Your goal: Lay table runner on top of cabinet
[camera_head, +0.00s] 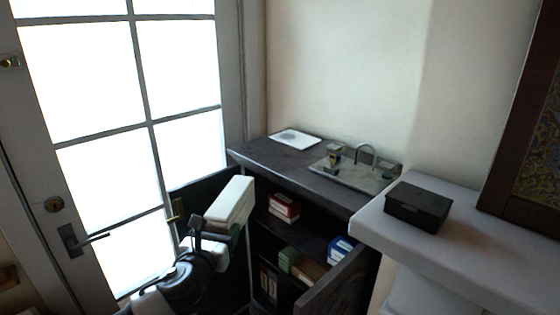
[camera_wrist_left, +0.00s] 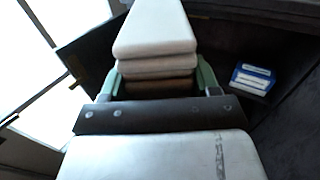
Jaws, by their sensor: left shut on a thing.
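The dark cabinet (camera_head: 268,157) stands against the wall, with its doors open and shelves showing. My left gripper (camera_head: 218,230) is shut on a pale, folded, layered bundle that looks like the table runner (camera_head: 231,200). It holds the bundle in front of the cabinet's left side, near the open left door. In the left wrist view the runner (camera_wrist_left: 155,32) shows as stacked cream layers between the green fingers of the gripper (camera_wrist_left: 160,86). The part of the runner inside the jaws is partly hidden. My right gripper is not in view.
Boxes (camera_head: 284,207) fill the shelves. The open right door (camera_head: 335,285) juts forward. A black box (camera_head: 418,206) sits on a white ledge (camera_head: 465,240) at right.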

